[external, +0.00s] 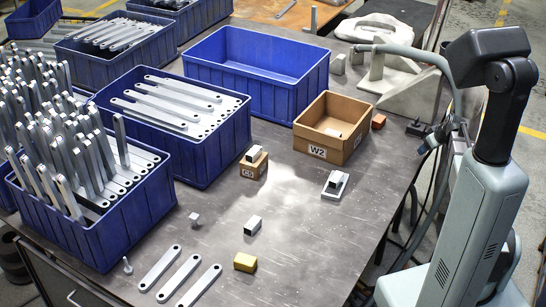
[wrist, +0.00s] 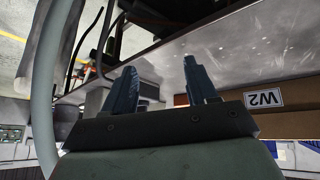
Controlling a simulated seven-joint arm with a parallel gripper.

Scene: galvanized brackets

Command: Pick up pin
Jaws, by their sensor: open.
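A small metal pin-like piece (external: 128,266) with a rounded head stands near the front left edge of the metal table in the external view. It does not show in the wrist view. My gripper (wrist: 162,64) is open, its two dark blue fingers spread with nothing between them. It is far from the pin, by the right side of the table. In the external view my arm stands at the right, and the gripper is small and hard to make out there.
Three flat bars (external: 180,277) lie beside the pin. A blue bin (external: 105,232) full of brackets stands behind it. The table's middle has bare room.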

